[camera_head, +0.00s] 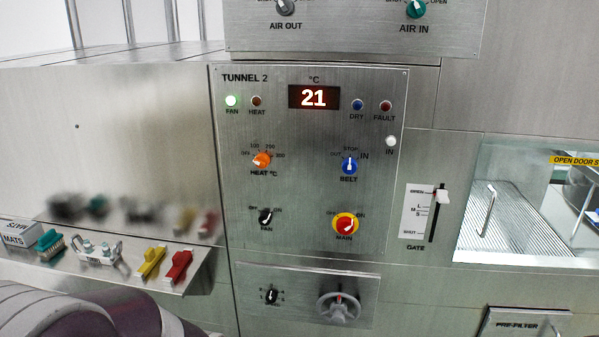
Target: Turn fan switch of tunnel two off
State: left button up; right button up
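The Tunnel 2 panel (300,190) is a steel control plate in the middle of the head view. The fan switch (266,217) is a small black knob with a white pointer line, low on the left of this panel, with OFF and ON marks above it. Its pointer seems tilted to the right, toward the ON side. Neither gripper shows in the view, and nothing touches the switch.
The orange heat knob (261,160), blue belt knob (349,165) and red-yellow main switch (345,226) sit near the fan switch. Below are a handwheel (339,307) and small knob (271,296). The gate slider (441,197) is at right.

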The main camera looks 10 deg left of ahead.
aim_at(265, 218)
jog(key=i+j, duration=0.1)
jog(key=j, duration=0.2)
jog(key=i+j, duration=0.15)
jog(key=j, duration=0.2)
jog(key=i+j, duration=0.1)
jog(key=j, duration=0.2)
jog(key=i+j, duration=0.15)
jog(key=j, duration=0.15)
